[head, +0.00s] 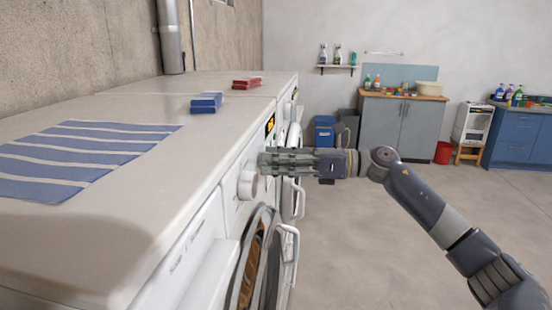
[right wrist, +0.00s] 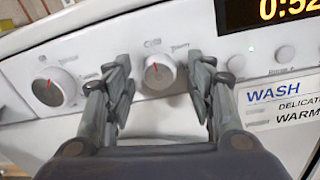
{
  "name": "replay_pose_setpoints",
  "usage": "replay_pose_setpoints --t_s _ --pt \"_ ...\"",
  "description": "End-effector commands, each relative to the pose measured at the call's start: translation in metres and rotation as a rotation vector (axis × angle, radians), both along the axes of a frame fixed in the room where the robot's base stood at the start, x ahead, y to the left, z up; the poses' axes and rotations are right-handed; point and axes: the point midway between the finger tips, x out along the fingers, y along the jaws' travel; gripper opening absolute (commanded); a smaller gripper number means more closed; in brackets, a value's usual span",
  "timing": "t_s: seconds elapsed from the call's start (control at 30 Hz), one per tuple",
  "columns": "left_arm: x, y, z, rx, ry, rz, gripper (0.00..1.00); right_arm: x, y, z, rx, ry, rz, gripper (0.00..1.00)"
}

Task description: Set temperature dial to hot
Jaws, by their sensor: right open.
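In the right wrist view the washer's front panel (right wrist: 140,110) carries two round white dials with red pointer marks. The middle dial (right wrist: 158,74) lies between the fingers of my open right gripper (right wrist: 160,88), one finger on each side. Whether they touch it I cannot tell. Its pointer tilts slightly up-left. The left dial (right wrist: 52,88) stands outside the fingers, its pointer near upright. The dials' small labels are unreadable. In the head view my right gripper (head: 264,162) reaches the panel just beyond the nearer dial (head: 246,184) and hides the other. My left gripper is out of view.
A display (right wrist: 285,8) reads 0:52. A label (right wrist: 285,107) shows WASH, DELICATE and WARM. The round washer door (head: 258,265) is below the panel. A striped cloth (head: 85,150) and folded blue cloth (head: 207,102) lie on top.

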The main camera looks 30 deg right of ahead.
Motion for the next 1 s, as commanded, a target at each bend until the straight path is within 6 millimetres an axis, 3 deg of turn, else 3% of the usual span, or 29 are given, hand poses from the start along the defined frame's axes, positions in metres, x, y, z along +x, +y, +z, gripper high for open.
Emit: replay_pose_setpoints --t_s 0.1,0.3,0.67,1.0 --pt "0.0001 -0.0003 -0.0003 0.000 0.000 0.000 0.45 -0.0001 -0.0001 -0.0001 0.000 0.000 0.000 0.48" --pt "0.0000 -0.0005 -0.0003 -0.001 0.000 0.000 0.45 -0.0002 -0.0002 -0.0001 0.001 0.001 0.000 0.06" --pt "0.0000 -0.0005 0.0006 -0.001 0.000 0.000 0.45 -0.0001 -0.0004 0.0001 0.021 0.027 -0.001 0.05" --pt "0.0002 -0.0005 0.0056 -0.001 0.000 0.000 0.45 -0.0004 -0.0002 0.0002 0.147 0.195 0.000 0.05"
